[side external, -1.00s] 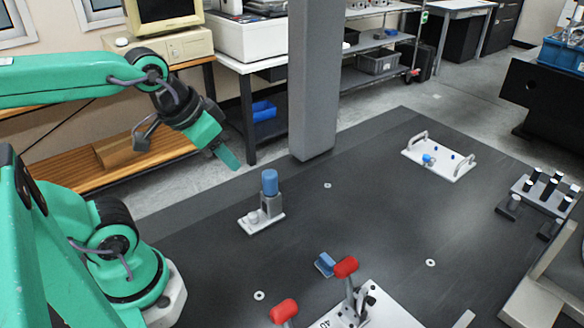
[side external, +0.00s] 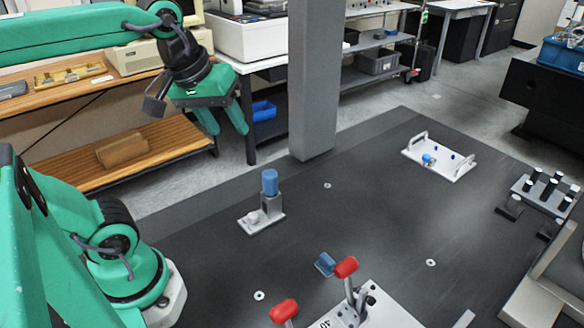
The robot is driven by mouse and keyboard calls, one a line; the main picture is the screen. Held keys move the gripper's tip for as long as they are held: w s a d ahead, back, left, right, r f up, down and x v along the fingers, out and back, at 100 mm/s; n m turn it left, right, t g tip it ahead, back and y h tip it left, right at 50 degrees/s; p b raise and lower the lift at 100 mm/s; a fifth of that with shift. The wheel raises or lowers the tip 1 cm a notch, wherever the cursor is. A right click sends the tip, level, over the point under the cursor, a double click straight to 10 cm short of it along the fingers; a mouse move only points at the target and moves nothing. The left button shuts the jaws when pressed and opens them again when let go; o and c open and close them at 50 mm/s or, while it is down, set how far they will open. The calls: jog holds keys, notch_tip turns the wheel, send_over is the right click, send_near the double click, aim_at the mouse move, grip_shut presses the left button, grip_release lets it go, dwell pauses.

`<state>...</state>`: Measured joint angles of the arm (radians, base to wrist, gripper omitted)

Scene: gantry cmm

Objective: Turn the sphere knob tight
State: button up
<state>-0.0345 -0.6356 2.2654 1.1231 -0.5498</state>
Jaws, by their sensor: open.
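A small fixture (side external: 275,219) stands on the dark table near the middle. It has a pale base plate, a grey upright block and a blue cylinder (side external: 270,182) on top. A small whitish rounded knob (side external: 254,217) sits low at the left of the block; it looks like the sphere knob, but it is too small to tell its exact shape or how tight it is. My gripper (side external: 229,132) is open and empty, with two green fingers pointing down. In the picture it is above and to the left of the fixture, clear of it.
A grey column (side external: 313,90) rises behind the fixture. Red-handled clamps (side external: 345,267) and a small blue block (side external: 325,264) are at the front. A white plate with handles (side external: 412,152) and a rack of black pegs (side external: 552,197) lie to the right. The table between is mostly clear.

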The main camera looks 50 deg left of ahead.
jog(key=w+a+n+g, duration=0.1)
jog(key=w+n, duration=0.1)
jog(key=n, duration=0.5)
jog(key=n+g, duration=0.3)
jog(key=n, duration=1.5)
send_over(253, 215)
notch_tip(253, 215, down, 21)
jog(key=shift+r, duration=0.2)
jog(key=shift+f, duration=0.15)
jog(key=shift+f, duration=3.75)
grip_shut()
